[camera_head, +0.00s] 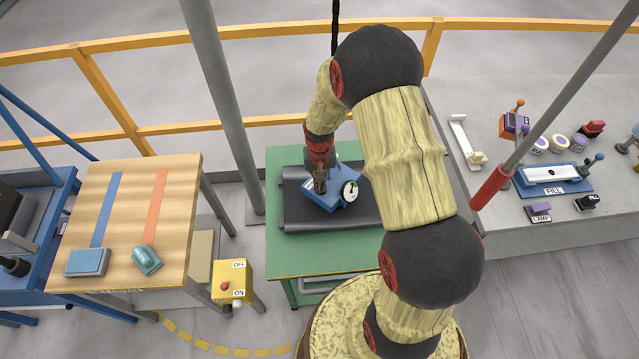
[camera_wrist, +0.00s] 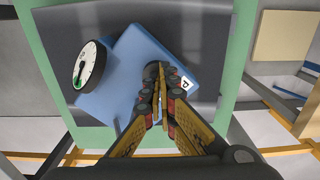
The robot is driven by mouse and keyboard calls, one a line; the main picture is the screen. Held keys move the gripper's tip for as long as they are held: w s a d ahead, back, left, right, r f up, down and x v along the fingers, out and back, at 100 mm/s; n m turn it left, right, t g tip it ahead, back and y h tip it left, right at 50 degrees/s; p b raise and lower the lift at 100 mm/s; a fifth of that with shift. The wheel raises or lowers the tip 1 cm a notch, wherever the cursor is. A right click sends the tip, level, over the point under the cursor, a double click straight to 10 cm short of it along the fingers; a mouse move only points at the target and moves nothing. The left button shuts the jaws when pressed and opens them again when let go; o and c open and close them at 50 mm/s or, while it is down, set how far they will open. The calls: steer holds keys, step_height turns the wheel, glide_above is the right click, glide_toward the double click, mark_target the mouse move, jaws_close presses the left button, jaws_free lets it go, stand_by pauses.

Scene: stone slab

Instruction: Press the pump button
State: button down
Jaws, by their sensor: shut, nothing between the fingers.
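A blue box-shaped unit with a round white dial gauge lies on a black mat. The blue unit (camera_head: 336,199) shows in the head view and again in the wrist view (camera_wrist: 140,50). Its gauge (camera_head: 350,191) also shows in the wrist view (camera_wrist: 88,64). A white label (camera_wrist: 187,84) reading "P" is partly covered by my fingers. My gripper (camera_head: 320,190) is shut and empty, pointing down over the blue unit; its fingertips (camera_wrist: 158,70) are over the top face beside the label. The pump button is hidden or cannot be told apart under the fingertips. Contact cannot be told.
The black mat (camera_head: 298,212) lies on a green table (camera_head: 290,257). At left are a wooden table (camera_head: 130,205) and a yellow ON/OFF box (camera_head: 232,282). A grey post (camera_head: 218,90) stands nearby.

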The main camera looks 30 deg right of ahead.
step_height(320, 180, up, 14)
steer(key=p, duration=0.2)
steer(key=shift+p, duration=0.35)
